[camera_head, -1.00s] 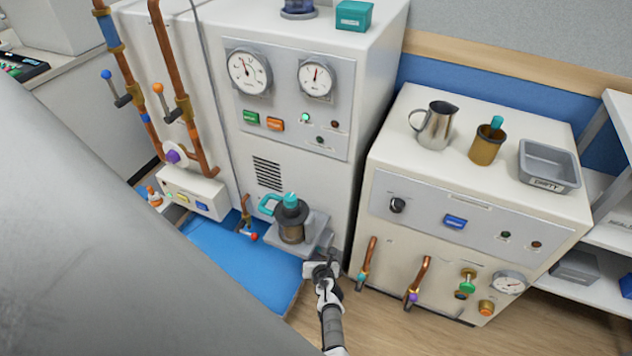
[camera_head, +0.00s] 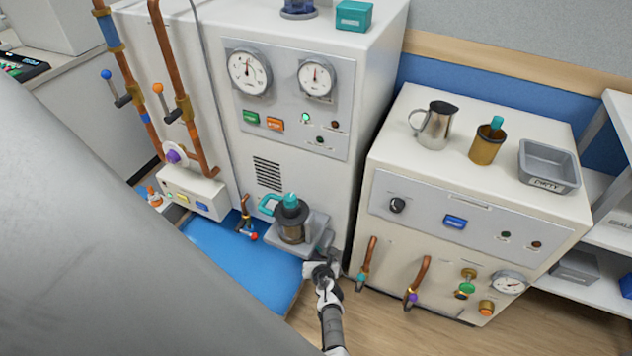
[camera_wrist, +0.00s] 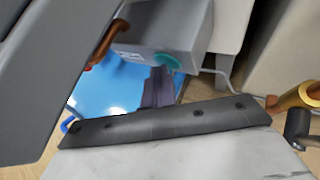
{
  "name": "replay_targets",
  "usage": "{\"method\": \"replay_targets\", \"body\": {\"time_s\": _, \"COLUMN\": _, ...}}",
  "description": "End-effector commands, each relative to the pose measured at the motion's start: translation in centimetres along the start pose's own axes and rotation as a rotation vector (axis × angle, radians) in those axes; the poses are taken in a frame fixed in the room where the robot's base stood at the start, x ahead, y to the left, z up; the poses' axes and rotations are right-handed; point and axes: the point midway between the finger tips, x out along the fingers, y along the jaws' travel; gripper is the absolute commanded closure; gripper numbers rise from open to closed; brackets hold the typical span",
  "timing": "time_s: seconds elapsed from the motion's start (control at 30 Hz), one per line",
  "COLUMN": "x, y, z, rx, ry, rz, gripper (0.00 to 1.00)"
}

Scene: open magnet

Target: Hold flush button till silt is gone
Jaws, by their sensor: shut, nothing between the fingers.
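A filter bowl (camera_head: 291,232) with a dark lid and teal handle sits in a grey bracket (camera_head: 278,247) low on the tall white cabinet. Brownish matter shows in the bowl; how much silt is left is hard to tell. In the wrist view, a round teal button (camera_wrist: 168,62) is on the face of the grey housing (camera_wrist: 158,32). My gripper (camera_head: 327,252) is shut and empty at the bracket's right side. Its dark fingers (camera_wrist: 158,88) reach up to the teal button and partly cover it; I cannot tell whether it is pressed in.
Two dial gauges (camera_head: 249,71) and a lit green lamp (camera_head: 305,118) are on the cabinet panel. A blue mat (camera_head: 235,265) lies below the bracket. A lower white cabinet (camera_head: 400,260) with protruding copper pipes (camera_head: 420,277) stands close on the right.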

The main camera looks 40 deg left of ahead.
Motion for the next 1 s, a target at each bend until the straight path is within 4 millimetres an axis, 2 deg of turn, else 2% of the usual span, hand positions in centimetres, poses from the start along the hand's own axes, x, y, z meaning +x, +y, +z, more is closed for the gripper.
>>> {"method": "replay_targets", "body": {"time_s": 0.4, "x": -1.2, "y": 0.8, "z": -0.7, "rx": 0.001, "ry": -0.001, "rz": -0.001, "gripper": 1.0}}
{"method": "replay_targets", "body": {"time_s": 0.77, "x": -1.4, "y": 1.0, "z": -1.0, "rx": 0.0, "ry": 0.0, "rz": 0.0, "gripper": 1.0}}
{"method": "replay_targets", "body": {"time_s": 1.0, "x": -2.9, "y": 2.0, "z": -2.0, "rx": 0.0, "ry": 0.001, "rz": 0.0, "gripper": 1.0}}
